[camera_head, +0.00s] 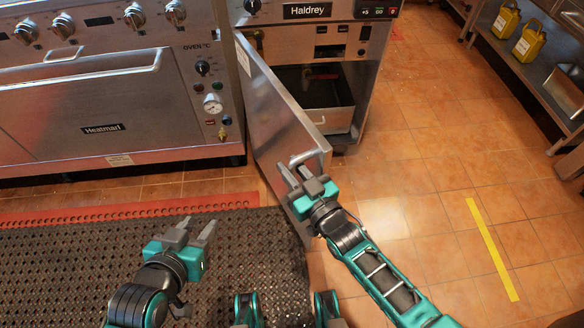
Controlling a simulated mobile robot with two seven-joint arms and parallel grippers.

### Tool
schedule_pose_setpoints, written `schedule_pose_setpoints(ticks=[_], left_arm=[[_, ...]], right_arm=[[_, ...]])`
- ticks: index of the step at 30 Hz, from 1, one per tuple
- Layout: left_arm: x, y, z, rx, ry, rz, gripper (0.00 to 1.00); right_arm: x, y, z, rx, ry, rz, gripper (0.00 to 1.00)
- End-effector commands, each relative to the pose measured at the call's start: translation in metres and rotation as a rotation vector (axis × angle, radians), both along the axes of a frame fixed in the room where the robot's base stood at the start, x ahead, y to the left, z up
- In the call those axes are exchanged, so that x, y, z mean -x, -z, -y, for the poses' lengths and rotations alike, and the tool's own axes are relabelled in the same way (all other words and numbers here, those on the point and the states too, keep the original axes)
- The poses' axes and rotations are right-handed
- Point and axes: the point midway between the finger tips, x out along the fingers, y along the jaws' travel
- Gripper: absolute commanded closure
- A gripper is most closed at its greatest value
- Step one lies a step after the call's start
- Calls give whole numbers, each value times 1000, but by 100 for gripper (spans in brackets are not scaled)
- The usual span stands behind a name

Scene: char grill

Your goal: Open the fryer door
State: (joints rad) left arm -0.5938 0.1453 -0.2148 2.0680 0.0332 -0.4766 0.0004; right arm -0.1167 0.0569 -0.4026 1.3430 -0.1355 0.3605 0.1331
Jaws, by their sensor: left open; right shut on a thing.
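The fryer (366,45) labelled Haldrey stands at the top centre of the head view. Its metal door (278,115) is hinged on the left side and stands wide open, swung out toward me. A dark interior with a metal pan (338,118) shows behind it. My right gripper (291,174) is shut on the door handle (311,156) near the door's free edge; the fingers partly hide the handle. My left gripper (199,229) is open and empty above the black mat, apart from the door.
A steel Heatmarl oven (100,105) stands left of the fryer. A black perforated mat (70,258) with a red edge covers the floor at left. Tiled floor (420,215) at right is clear, with a yellow strip (491,248). A shelf with yellow containers (530,40) stands far right.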

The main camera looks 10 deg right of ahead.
Motion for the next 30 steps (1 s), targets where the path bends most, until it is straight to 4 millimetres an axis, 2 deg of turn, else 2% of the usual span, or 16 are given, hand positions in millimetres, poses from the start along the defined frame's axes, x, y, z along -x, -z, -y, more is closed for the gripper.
schedule_pose_setpoints(ticks=[6,7,12,22,26,30], left_arm=[[0,0,0,0,0,0,57],[0,0,0,0,0,0,57],[0,0,0,-2,1,0,57],[0,-1,-2,-9,6,0,57],[0,-6,-2,-9,6,1,57],[0,-13,-2,-9,6,1,57]], right_arm=[[-1,-1,0,-1,1,2,100],[-1,-1,0,-1,1,2,74],[0,-1,0,-1,1,2,59],[5,0,3,1,0,-2,59],[23,-1,11,1,0,-3,59],[51,-1,25,2,0,-4,59]])
